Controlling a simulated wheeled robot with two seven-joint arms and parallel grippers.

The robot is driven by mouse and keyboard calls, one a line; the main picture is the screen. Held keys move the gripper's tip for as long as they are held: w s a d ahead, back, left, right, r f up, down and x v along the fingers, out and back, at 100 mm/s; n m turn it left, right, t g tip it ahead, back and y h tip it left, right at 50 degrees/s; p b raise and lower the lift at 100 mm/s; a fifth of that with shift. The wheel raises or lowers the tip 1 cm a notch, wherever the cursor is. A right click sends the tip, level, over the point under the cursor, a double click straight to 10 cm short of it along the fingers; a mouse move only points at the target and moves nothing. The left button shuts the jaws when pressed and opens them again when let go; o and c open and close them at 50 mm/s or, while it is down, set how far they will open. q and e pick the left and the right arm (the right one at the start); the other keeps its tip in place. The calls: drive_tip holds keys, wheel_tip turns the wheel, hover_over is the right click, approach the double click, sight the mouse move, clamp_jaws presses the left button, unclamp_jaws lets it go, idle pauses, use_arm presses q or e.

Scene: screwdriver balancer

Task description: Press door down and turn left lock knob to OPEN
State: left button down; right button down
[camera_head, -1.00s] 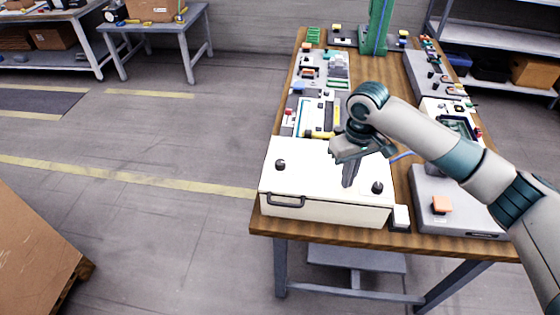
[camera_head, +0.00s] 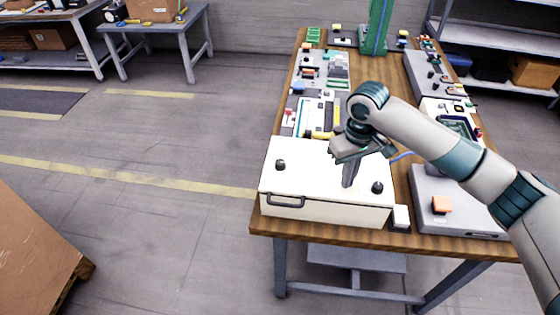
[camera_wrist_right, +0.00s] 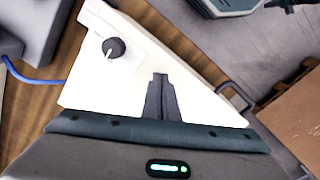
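The white box door (camera_head: 318,170) lies closed-looking on the front of the bench, with a dark handle (camera_head: 286,201) on its front face. The left lock knob (camera_head: 280,165) is a black round knob on the door's left side. A second black knob (camera_head: 377,188) is near the right edge; it also shows in the wrist view (camera_wrist_right: 114,48) with a pale pointer mark. My right gripper (camera_head: 348,183) points down over the door, left of the right knob. Its fingers (camera_wrist_right: 161,80) look together with nothing between them. Whether they touch the door is unclear. My left gripper is out of view.
A grey unit with an orange block (camera_head: 441,205) stands to the right of the box, and a small white block (camera_head: 401,216) at its front right corner. Several panels and tools fill the bench behind. A blue cable (camera_wrist_right: 32,77) runs beside the box.

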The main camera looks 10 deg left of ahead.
drive_tip(key=shift+f, duration=0.85)
idle(0.7)
